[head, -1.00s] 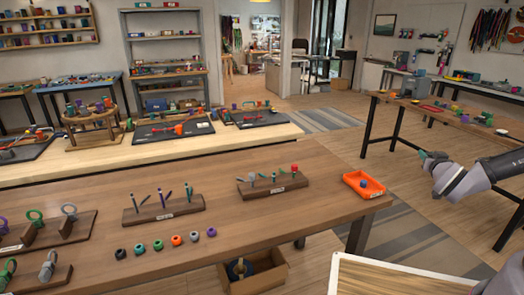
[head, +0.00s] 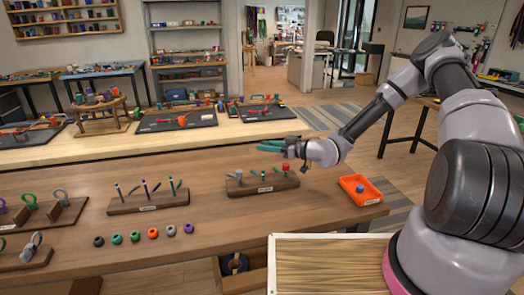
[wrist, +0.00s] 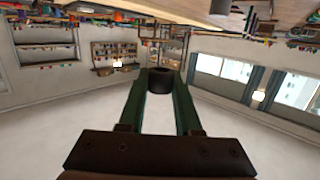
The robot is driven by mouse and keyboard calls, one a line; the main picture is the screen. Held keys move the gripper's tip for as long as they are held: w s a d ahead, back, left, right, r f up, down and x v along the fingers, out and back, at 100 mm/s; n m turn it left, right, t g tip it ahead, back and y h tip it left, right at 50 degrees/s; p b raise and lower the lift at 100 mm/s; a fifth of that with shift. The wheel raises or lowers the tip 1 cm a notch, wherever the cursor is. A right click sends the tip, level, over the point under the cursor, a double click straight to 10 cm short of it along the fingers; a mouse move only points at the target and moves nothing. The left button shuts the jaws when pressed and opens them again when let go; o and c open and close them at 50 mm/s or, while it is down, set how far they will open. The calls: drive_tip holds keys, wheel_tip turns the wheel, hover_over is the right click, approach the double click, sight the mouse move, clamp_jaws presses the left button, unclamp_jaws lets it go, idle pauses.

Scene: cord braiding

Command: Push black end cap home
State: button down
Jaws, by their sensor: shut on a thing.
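My gripper (head: 276,146) has green fingers and reaches left above the right-hand wooden rack (head: 245,189). In the wrist view my gripper (wrist: 160,86) is shut on a short black cylinder (wrist: 160,80), which looks like a black end cap. That cylinder cannot be made out in the head view. Another black end cap (head: 98,241) stands at the left end of a row of loose caps on the table. The right rack carries several upright pieces, among them a red-topped one (head: 285,168). The fingers are apart from these pieces as far as I can tell.
A middle rack (head: 140,205) holds several thin upright cords. An orange tray (head: 372,197) with a blue piece (head: 360,188) sits at the table's right end. More racks with rings (head: 32,200) stand at the left. The table front is mostly clear around the loose caps.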

sight(263, 171)
drive_tip(key=shift+s+a+f+n+g+y, duration=0.3)
drive_tip(key=shift+s+a+f+n+g, duration=0.2)
drive_tip(key=shift+s+a+f+g, duration=0.2)
drive_tip(key=shift+f, duration=3.25)
drive_tip(key=shift+d+t, duration=0.15)
drive_tip(key=shift+t, duration=0.15)
drive_tip(key=shift+f, duration=0.95)
drive_tip(key=c, duration=0.5)
unclamp_jaws()
drive_tip(key=shift+o, duration=0.2)
